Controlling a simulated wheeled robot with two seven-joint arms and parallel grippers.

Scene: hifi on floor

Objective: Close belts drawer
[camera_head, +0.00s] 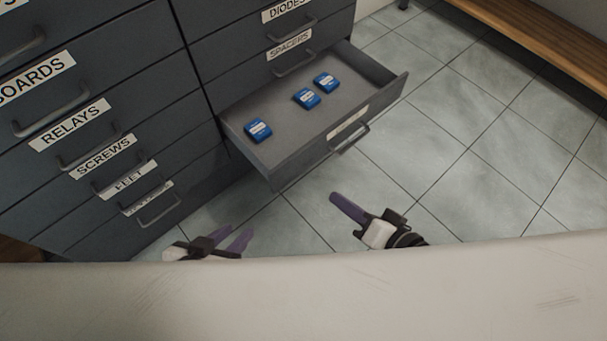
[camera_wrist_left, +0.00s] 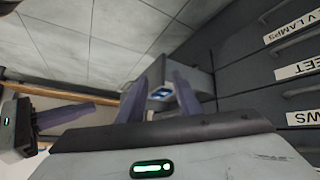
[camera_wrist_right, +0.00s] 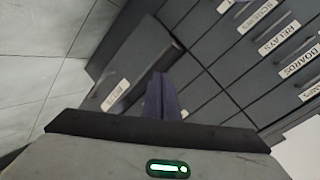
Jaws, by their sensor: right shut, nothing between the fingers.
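The belts drawer (camera_head: 290,165) is pulled out from the right column of the dark cabinet. Its front has a label, unreadable in the head view, and a bar handle (camera_head: 349,138). The drawer front also shows in the right wrist view (camera_wrist_right: 137,70). My right gripper (camera_head: 334,196) is shut and empty, in front of the drawer front and apart from it in the head view. My left gripper (camera_head: 240,230) is open and empty, lower left of the drawer; its two fingers show apart in the left wrist view (camera_wrist_left: 160,77).
Several blue packets (camera_head: 307,98) lie in the open drawer. The other drawers, such as the relays drawer (camera_head: 90,140) and spacers drawer (camera_head: 270,55), are shut. A wooden bench (camera_head: 540,35) stands at the upper right. Tiled floor right of the drawer is clear.

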